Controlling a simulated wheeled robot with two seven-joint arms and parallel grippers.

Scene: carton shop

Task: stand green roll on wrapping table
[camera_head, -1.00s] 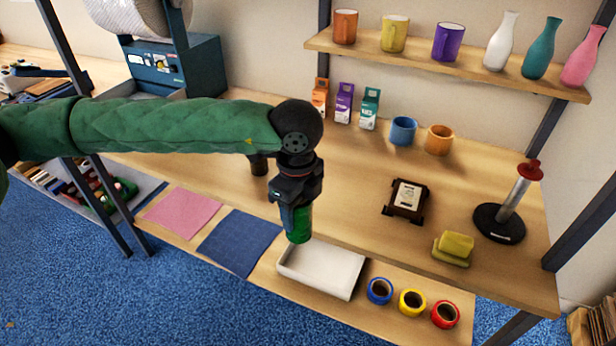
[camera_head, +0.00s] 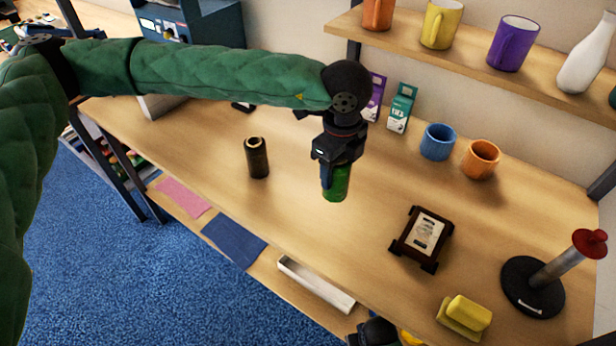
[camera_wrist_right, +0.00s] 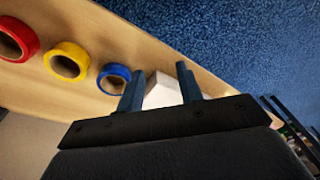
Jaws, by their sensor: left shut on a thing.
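The green roll (camera_head: 338,188) hangs upright, with a slight tilt, below my left gripper (camera_head: 333,172), which is shut on it. The jaws cover its upper part. It is over the middle of the wrapping table (camera_head: 300,225); I cannot tell whether its lower end touches the wood. My right gripper (camera_wrist_right: 160,82) is open and empty in the right wrist view, its two blue fingers apart. Part of my right arm shows low at the front edge of the table in the head view.
A dark brown roll (camera_head: 256,158) stands left of the green roll. A framed plaque (camera_head: 423,238), a blue mug (camera_head: 437,142) and an orange mug (camera_head: 481,159) are to the right. Bare wood surrounds the green roll. Tape rolls, one yellow (camera_wrist_right: 67,62), lie on the lower shelf.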

